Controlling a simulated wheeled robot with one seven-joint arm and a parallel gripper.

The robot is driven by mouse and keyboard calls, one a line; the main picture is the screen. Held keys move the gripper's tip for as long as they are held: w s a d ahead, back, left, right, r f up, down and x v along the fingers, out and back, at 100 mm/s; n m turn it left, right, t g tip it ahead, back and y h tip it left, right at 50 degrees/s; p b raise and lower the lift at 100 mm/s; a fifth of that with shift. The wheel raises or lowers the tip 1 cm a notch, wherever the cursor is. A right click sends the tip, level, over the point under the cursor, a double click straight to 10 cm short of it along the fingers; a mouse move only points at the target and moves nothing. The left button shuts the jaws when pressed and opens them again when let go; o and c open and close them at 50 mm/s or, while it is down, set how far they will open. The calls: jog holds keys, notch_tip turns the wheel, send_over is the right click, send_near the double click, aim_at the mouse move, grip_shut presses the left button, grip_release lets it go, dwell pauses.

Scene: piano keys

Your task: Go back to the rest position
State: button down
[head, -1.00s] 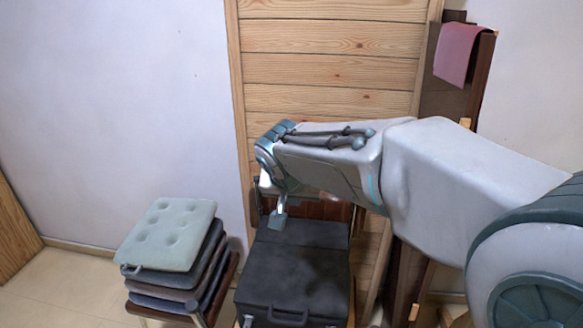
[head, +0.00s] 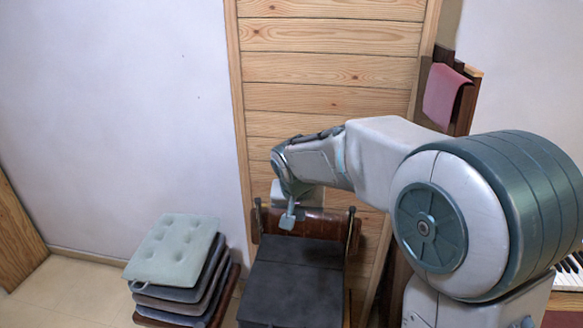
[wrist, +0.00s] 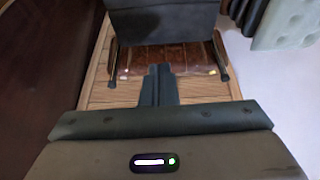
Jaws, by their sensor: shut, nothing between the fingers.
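My gripper (head: 287,220) hangs at the end of my bent arm, in front of the wooden panel wall and above the back of a chair. In the wrist view its two fingers (wrist: 158,85) are together with nothing between them. The piano keys (head: 570,272) show only in part at the right edge of the head view, partly hidden behind my arm.
A chair with a brown backrest (head: 320,224) and a black case (head: 292,290) on it stands below my gripper. A stack of cushions (head: 172,250) is to its left. A pink cloth (head: 445,97) hangs at the right. The white wall side is clear.

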jog(key=s+d, duration=0.7)
jog(key=s, duration=0.5)
jog(key=s+d+n+g, duration=0.1)
jog(key=s+d, duration=0.5)
jog(key=s, duration=0.7)
jog(key=shift+d+f+n+g+y, duration=0.15)
jog(key=shift+d+n+g+y, duration=0.15)
jog(key=shift+d+y, duration=0.1)
